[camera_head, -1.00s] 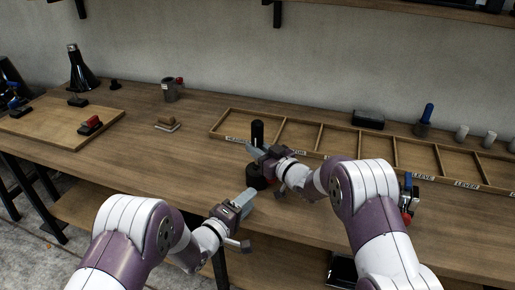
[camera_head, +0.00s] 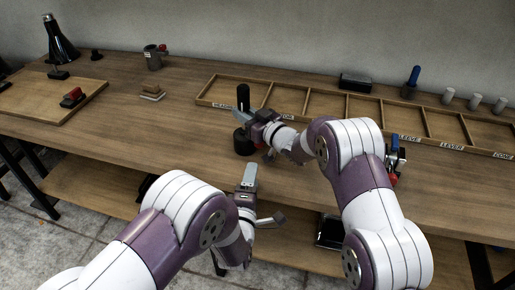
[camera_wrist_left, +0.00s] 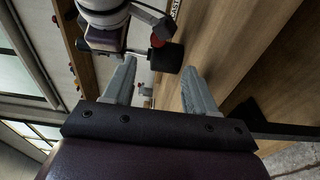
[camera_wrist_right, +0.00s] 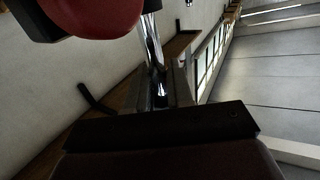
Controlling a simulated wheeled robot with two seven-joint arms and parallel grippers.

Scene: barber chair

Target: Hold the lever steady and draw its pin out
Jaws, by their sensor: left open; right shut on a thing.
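The lever shows in the head view as a black upright grip (camera_head: 243,97) above a round black base (camera_head: 244,142) near the bench's front edge. My right gripper (camera_head: 253,120) is shut on the lever between grip and base. In the right wrist view a chrome shaft (camera_wrist_right: 152,45) runs between its fingers, beside a large red part (camera_wrist_right: 95,12). My left gripper (camera_head: 249,171) is open and empty, in front of the base and apart from it. The left wrist view shows the black base (camera_wrist_left: 168,57) and a red part (camera_wrist_left: 157,41) beyond its fingers. I cannot make out the pin clearly.
A divided, labelled wooden tray (camera_head: 330,107) lies behind the lever. A wooden board (camera_head: 45,98) with a red-topped part (camera_head: 73,97) is at left. A blue-and-red device (camera_head: 396,160) stands right of my right arm.

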